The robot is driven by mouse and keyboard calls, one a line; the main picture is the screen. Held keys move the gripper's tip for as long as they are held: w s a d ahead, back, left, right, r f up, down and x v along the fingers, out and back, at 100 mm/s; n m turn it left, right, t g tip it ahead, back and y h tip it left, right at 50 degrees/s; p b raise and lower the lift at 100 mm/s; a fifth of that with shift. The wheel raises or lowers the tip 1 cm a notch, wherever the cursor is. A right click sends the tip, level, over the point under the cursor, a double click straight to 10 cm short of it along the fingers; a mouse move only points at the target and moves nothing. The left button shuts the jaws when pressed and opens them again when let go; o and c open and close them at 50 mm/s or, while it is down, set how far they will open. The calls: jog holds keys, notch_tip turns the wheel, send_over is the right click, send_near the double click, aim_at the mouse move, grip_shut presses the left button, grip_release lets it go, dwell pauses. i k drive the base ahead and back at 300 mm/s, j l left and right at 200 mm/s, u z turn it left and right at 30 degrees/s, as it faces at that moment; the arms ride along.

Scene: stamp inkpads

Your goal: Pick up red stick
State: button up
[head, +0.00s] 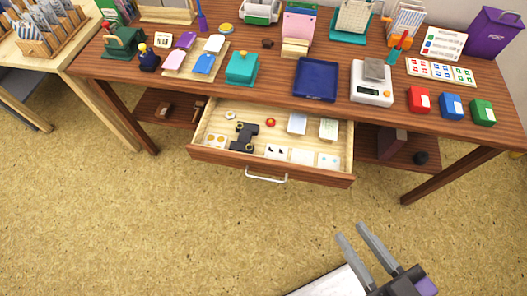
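I cannot make out a plain red stick for certain. A small upright piece with a red-orange top (404,38) and a teal lower part stands at the back right of the wooden table, beside an orange holder (400,38). My gripper (351,232) is at the lower right, over the floor and in front of the table. Its two grey fingers are apart, with nothing between them. It is well away from the tabletop objects.
A drawer (221,157) stands open at the table's front, holding a black item and small pieces. Red (419,99), blue (451,106) and green (483,112) boxes line the right front. A scale (371,95) and navy tray (316,78) sit mid-table. Floor in front is clear.

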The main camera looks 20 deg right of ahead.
aim_at(403, 38)
jog(key=l+z, duration=0.35)
jog(key=i+l+z, duration=0.1)
jog(key=l+z, duration=0.25)
jog(key=l, duration=0.15)
